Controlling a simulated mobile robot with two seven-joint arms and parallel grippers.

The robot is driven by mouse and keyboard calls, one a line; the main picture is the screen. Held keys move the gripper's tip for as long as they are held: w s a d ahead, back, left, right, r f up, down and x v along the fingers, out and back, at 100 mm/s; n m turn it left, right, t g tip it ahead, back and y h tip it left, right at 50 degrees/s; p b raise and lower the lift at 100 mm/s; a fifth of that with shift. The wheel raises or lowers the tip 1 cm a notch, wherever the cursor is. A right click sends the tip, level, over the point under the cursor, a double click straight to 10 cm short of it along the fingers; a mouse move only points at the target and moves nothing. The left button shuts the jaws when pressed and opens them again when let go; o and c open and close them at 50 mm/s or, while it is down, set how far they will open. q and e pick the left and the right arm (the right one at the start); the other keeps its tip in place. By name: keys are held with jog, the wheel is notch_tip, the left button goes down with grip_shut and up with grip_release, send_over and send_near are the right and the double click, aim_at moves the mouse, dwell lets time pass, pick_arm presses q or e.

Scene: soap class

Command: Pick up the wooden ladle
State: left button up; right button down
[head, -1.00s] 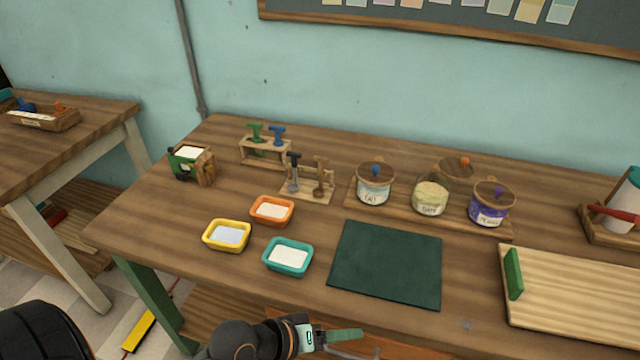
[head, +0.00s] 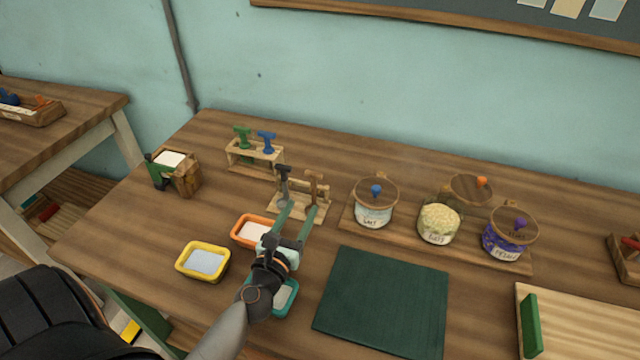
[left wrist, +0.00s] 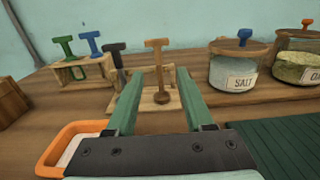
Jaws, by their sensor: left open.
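The wooden ladle (head: 314,188) hangs upright in a small wooden stand (head: 286,207) beside a dark metal ladle (head: 284,184). In the left wrist view the wooden ladle (left wrist: 158,70) shows between my finger tips, with its round bowl low over the stand's base. My left gripper (head: 302,213) is open and empty, its green fingers spread and pointing at the stand. I cannot tell whether the tips reach around the handle. My right gripper is not in view.
Orange (head: 241,232), yellow (head: 203,262) and teal (head: 286,297) trays lie near my left arm. Jars, including salt (head: 374,208), stand right of the stand. Another stand (head: 254,156) with green and blue tools is behind left. The dark green mat (head: 385,300) is clear.

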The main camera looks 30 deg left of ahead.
aim_at(313, 184)
pick_arm(q)
jog(key=p+x, duration=0.1)
jog(key=x, duration=0.5)
jog(key=shift+w+a, duration=0.2)
jog(key=shift+w, duration=0.05)
jog(key=shift+x, duration=3.05)
jog(key=shift+a, duration=0.1)
jog(key=shift+c, duration=0.2)
grip_shut()
